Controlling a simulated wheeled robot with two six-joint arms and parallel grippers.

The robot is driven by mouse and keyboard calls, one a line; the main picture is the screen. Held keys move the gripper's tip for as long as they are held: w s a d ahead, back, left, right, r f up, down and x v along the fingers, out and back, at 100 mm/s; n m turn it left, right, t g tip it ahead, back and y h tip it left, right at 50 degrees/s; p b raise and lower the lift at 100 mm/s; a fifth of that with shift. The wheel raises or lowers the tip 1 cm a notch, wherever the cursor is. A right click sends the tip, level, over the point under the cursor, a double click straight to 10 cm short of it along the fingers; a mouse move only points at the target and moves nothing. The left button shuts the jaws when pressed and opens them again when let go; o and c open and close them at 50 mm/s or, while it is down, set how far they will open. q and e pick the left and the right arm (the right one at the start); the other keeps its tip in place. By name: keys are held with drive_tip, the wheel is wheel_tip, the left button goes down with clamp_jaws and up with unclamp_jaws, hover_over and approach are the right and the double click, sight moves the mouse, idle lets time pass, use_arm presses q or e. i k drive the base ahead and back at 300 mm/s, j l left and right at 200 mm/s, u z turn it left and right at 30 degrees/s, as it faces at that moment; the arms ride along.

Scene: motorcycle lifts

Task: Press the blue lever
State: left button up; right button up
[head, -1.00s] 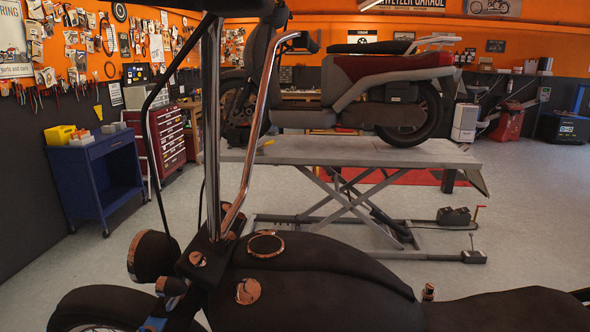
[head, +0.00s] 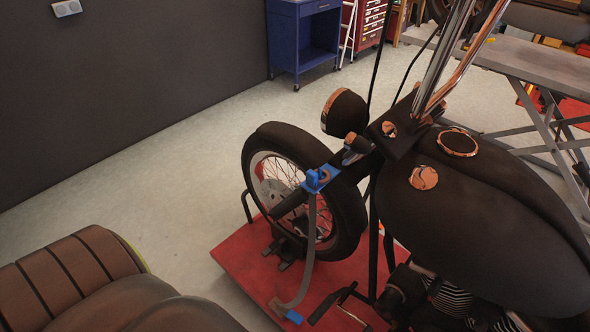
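A bright blue fitting (head: 318,180) shows beside the front fork of the dark motorcycle (head: 480,230). A grey strap or bar (head: 308,250) runs down from it to a small blue end piece (head: 293,317) at the red lift platform (head: 240,262). I cannot tell whether either blue part is the lever. No other blue lever shows. Neither of my grippers is in view.
A brown ribbed padded object (head: 65,280) fills the bottom left. A blue cabinet (head: 305,40) and a red tool chest (head: 368,22) stand at the back. A grey lift (head: 530,65) is at the upper right.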

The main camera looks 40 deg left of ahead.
sight(296, 318)
drive_tip(key=k+j+u, duration=0.15)
drive_tip(key=k+u, duration=0.25)
drive_tip(key=k+j+u, duration=0.25)
drive_tip(key=k+u, duration=0.2)
